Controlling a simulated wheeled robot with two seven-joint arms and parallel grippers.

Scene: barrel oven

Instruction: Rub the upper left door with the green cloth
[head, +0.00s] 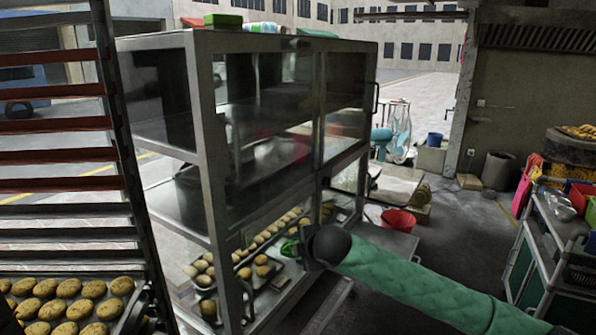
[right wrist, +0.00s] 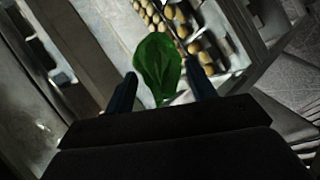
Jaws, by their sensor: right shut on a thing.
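A glass-fronted metal cabinet stands in the middle of the head view. Its upper left door (head: 268,125) is a large glass pane in a metal frame and looks closed. My right gripper (head: 291,246) is in front of the cabinet's lower part, below that door and apart from it. It is shut on the green cloth (right wrist: 158,68), which sticks out between the two fingers in the right wrist view. In the head view only a small bit of the cloth (head: 289,248) shows past the gripper. My left gripper is not in view.
Trays of round buns (head: 262,268) fill the cabinet's lower level. A rack (head: 118,150) with more buns (head: 70,303) stands close at the left. A red bucket (head: 398,221) stands beyond my right arm. A loaded cart (head: 550,240) is at the right. Open floor (head: 462,225) lies between.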

